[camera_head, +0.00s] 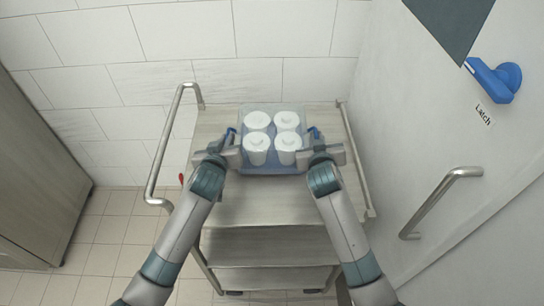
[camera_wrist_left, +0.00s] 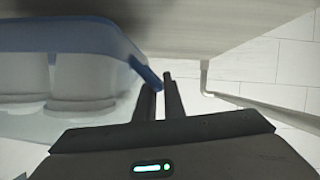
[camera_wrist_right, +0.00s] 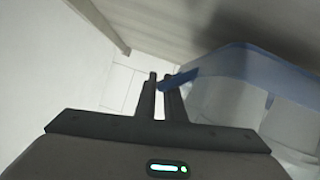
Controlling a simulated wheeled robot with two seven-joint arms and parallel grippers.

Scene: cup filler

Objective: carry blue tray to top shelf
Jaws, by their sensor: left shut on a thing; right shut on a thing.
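The blue tray (camera_head: 272,170) is translucent and carries several white lidded cups (camera_head: 257,147). It is at the top shelf (camera_head: 260,207) of a metal cart, near the back; I cannot tell whether it touches the shelf. My left gripper (camera_head: 231,138) is shut on the tray's left side, and in the left wrist view its fingers (camera_wrist_left: 160,84) meet the tray's blue handle (camera_wrist_left: 146,74). My right gripper (camera_head: 315,137) is shut on the right side, with its fingers (camera_wrist_right: 160,82) around the blue handle (camera_wrist_right: 181,78) in the right wrist view.
The cart has lower shelves (camera_head: 265,246) and a bent side rail (camera_head: 160,150) at left. A tiled wall (camera_head: 190,40) stands behind. At right is a white door with a metal handle (camera_head: 440,200) and a blue latch (camera_head: 496,80). The shelf front is clear.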

